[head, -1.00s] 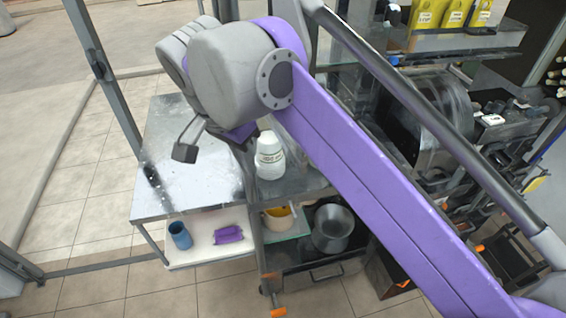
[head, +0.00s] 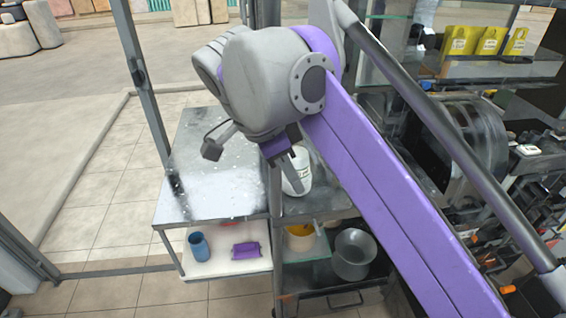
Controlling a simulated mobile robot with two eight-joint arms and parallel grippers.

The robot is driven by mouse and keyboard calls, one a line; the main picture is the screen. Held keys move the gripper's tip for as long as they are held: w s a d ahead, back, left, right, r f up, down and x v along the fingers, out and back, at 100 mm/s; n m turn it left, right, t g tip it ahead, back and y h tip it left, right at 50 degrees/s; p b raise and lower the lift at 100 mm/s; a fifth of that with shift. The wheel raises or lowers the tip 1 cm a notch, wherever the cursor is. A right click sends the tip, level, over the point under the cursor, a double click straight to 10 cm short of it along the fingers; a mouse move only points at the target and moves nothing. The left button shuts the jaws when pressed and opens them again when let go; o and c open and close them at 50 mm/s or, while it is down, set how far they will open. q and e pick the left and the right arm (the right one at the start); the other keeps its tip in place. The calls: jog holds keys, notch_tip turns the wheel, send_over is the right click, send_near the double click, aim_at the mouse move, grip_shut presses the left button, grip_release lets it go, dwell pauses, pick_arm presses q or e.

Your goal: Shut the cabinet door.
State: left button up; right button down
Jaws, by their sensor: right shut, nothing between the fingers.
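My right gripper (head: 295,188) hangs at the end of my purple and grey arm, near the middle of the view. It is shut and empty, with its fingers pointing down in front of a white container (head: 300,172) that they partly cover. A dark metal cabinet front (head: 325,300) with a handle (head: 345,300) shows low in the picture, below the gripper. My arm hides part of this unit. I cannot tell for sure which panel is the cabinet door or how far it stands open. My left gripper is not in view.
A steel table (head: 215,205) stands left of the gripper. Its lower shelf (head: 225,265) holds a blue cup (head: 199,246) and a purple item (head: 246,250). A metal pot (head: 354,254) stands lower right. Machinery fills the right. Tiled floor at left is clear.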

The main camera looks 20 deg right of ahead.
jog(key=shift+s+d+r, duration=0.1)
jog(key=shift+d, duration=0.85)
jog(key=shift+s+d+r, duration=0.1)
jog(key=shift+d, duration=0.85)
